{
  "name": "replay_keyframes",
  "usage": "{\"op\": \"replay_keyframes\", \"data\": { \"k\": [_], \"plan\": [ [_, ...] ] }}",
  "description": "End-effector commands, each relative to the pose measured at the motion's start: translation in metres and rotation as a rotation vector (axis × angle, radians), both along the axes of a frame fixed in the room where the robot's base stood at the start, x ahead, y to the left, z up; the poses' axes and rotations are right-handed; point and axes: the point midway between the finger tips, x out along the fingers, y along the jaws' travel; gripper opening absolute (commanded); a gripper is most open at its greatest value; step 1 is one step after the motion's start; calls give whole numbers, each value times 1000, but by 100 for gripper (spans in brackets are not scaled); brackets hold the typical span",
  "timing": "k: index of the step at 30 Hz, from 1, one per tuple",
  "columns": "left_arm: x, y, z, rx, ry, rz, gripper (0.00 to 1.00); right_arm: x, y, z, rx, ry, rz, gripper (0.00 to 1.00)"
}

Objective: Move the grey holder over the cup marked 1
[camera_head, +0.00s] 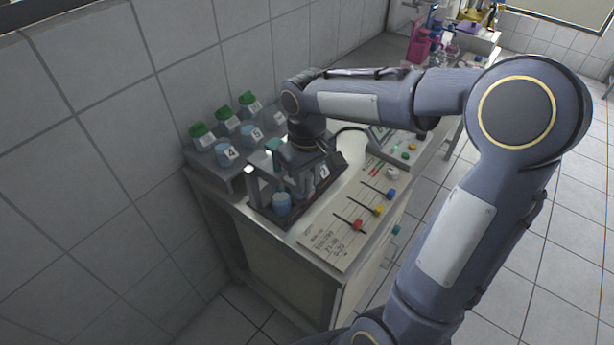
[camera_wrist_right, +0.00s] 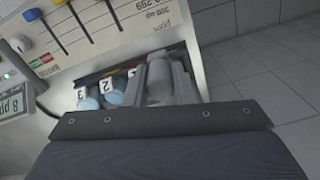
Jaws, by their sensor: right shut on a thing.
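My right gripper (camera_head: 300,180) reaches down over the dark tray of cups on the bench. It is shut on the grey holder, whose grey cylinder (camera_wrist_right: 160,80) shows between the fingers in the right wrist view. A blue cup (camera_head: 282,205) stands at the tray's near left end, just below the gripper; I cannot read its mark. The cup marked 2 (camera_wrist_right: 112,97) and the cup marked 3 (camera_wrist_right: 88,103) stand beside the gripper in the wrist view. My left gripper is not in view.
Green-capped bottles (camera_head: 202,137) and blue cups marked 4 (camera_head: 226,154) and 5 (camera_head: 251,136) stand on a raised shelf by the wall. A panel with coloured sliders (camera_head: 340,225) lies in front of the tray. A grey post (camera_head: 252,188) stands at the tray's left end.

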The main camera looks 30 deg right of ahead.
Motion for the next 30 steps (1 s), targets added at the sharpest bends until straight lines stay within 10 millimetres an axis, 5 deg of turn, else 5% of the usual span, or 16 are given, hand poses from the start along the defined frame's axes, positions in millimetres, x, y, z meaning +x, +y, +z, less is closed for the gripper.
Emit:
{"op": "replay_keyframes", "data": {
  "k": [4,13,23,24,30],
  "plan": [
    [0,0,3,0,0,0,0,4,-8,1,0,0,-3,0],
    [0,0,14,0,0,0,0,25,-60,2,0,1,-4,0],
    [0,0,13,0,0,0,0,27,-65,1,-1,-2,-1,0],
    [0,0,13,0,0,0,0,27,-65,1,-1,-2,-1,24],
    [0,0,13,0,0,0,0,27,-65,1,0,-1,0,45]
  ]
}}
